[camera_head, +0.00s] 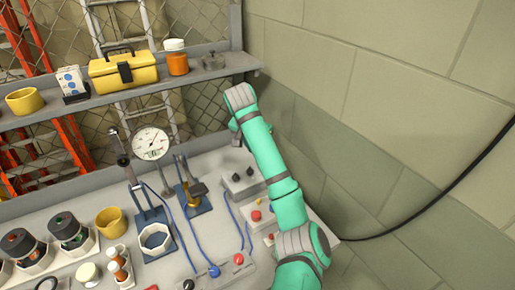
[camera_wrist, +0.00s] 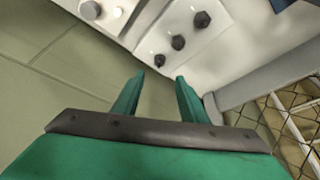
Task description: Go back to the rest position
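My gripper (camera_wrist: 160,77) shows in the wrist view with its two green fingers apart and nothing between them. Beyond the fingertips is a pale panel with several dark knobs (camera_wrist: 178,42). In the head view my green arm reaches up from the lower right, over the right end of the bench; I cannot make out the fingers there. The knob box (camera_head: 240,183) sits on the bench just left of my arm.
The bench (camera_head: 205,236) holds a dial gauge (camera_head: 151,143), a yellow cup (camera_head: 111,222) and stands with blue cables. A shelf behind carries a yellow toolbox (camera_head: 122,73) and an orange jar (camera_head: 176,58). A block wall (camera_head: 400,120) rises close on the right, with a black cable (camera_head: 440,195).

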